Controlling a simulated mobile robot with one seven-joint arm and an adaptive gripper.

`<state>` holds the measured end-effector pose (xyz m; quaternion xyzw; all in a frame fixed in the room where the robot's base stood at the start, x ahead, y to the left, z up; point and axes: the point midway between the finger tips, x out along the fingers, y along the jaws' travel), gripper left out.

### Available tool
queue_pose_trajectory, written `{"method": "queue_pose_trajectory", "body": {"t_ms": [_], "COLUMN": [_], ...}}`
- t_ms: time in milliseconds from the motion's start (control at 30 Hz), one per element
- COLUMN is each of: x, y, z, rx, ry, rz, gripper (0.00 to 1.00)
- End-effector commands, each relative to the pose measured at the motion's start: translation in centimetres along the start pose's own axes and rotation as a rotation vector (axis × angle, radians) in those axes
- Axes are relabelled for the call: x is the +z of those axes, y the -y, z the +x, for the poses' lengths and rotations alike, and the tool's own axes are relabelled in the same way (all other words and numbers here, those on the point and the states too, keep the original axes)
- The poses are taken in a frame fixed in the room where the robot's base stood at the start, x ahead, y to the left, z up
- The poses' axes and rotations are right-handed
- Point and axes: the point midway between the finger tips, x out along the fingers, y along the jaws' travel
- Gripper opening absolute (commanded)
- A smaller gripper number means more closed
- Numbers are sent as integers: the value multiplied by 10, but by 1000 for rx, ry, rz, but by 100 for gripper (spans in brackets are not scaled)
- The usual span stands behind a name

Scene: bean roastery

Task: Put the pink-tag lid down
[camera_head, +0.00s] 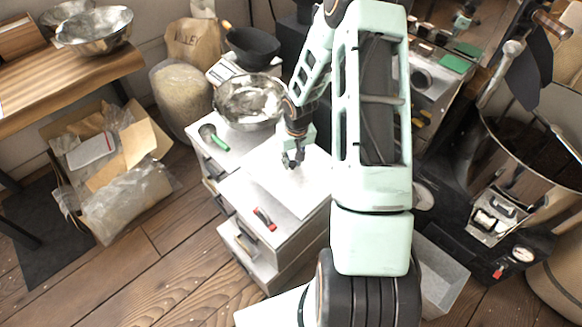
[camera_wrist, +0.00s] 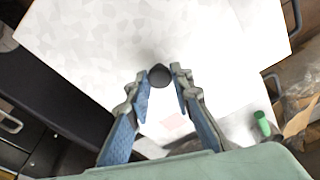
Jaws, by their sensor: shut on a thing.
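The pink-tag lid (camera_wrist: 225,75) is a broad, flat white panel with a dark round knob (camera_wrist: 160,75) and a faint pink tag (camera_wrist: 173,121). In the head view the white lid (camera_head: 285,185) lies level over the top of the grey drawer cabinet (camera_head: 240,200). I cannot tell whether it touches the top or hangs just above it. My gripper (camera_head: 293,161) points down over the lid. In the wrist view my gripper (camera_wrist: 161,74) has its fingertips on either side of the knob and is shut on it.
A metal bowl (camera_head: 250,102) and a green-handled scoop (camera_head: 213,138) are behind and left of the lid. A red-handled item (camera_head: 264,218) lies on the cabinet's front part.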

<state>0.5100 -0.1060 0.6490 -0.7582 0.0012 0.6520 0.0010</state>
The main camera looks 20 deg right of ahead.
Motion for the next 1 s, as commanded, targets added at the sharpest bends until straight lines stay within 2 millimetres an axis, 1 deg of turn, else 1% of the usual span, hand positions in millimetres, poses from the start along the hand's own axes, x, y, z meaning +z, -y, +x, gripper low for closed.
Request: {"method": "queue_pose_trajectory", "body": {"t_ms": [33,100,267,333,500,567,833,867,1000], "x": [-4,-8,-12,-15,-10,-10,-10,-10,-10], "y": [0,-1,-1,-2,-1,-1,-2,-2,-2], "z": [8,13,20,25,51,54,55,56,55], "rx": [0,0,0,0,0,0,1,1,1], "ry": [1,0,1,0,3,0,0,1,1], "rz": [0,0,0,0,0,-1,0,0,0], "gripper": [0,0,0,0,0,0,0,22,37]}}
